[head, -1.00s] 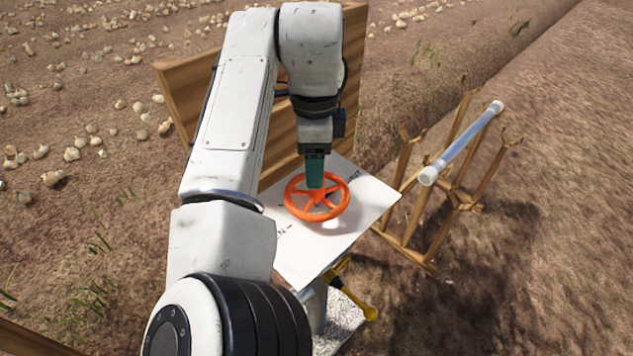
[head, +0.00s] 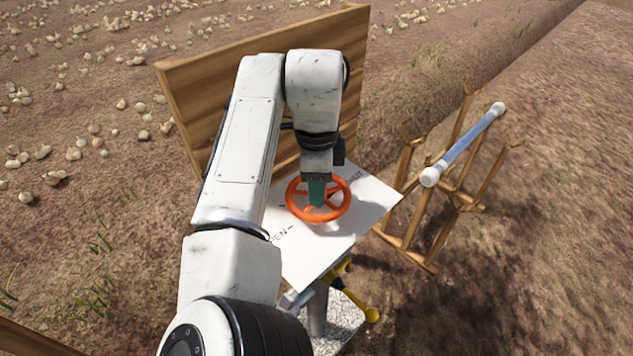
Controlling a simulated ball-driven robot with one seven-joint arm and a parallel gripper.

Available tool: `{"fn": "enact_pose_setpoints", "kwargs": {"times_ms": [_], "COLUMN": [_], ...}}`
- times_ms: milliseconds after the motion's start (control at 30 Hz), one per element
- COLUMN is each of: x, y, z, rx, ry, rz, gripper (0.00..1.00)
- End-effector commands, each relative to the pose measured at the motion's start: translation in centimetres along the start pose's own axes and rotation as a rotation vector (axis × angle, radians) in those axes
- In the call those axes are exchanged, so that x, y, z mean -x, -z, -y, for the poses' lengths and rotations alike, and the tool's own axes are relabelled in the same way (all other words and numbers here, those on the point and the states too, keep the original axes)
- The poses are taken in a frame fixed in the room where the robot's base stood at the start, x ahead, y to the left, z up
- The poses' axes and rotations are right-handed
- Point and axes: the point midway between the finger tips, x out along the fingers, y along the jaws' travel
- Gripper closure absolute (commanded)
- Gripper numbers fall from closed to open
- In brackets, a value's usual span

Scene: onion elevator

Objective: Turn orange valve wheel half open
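The orange valve wheel (head: 343,209) lies flat above a white panel (head: 368,215). The panel has dark lettering; "PEN" shows at its lower left and part of a word shows at the right behind the wheel. My gripper (head: 317,196) has teal fingers that point down at the wheel, over its hub or far spokes. The fingertips reach to the level of the wheel. I cannot tell if they touch it, or whether they are open or shut, as the fingers overlap in this view.
A wooden board (head: 215,100) stands behind the panel. A wooden rack (head: 412,245) to the right holds a clear tube (head: 465,145) with white ends. A yellow handle (head: 352,297) sticks out below the panel. Onions (head: 75,154) lie on the soil at left.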

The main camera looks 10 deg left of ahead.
Motion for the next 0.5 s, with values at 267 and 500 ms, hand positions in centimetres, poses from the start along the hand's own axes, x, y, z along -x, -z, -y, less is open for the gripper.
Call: {"fn": "enact_pose_setpoints", "kwargs": {"times_ms": [267,500], "x": [0.03,0.07], "y": [-0.01,-0.03], "z": [0.00,0.00], "rx": [0.000,0.003], "ry": [0.000,0.000], "rz": [0.000,0.000], "gripper": [0.91,0.97]}}
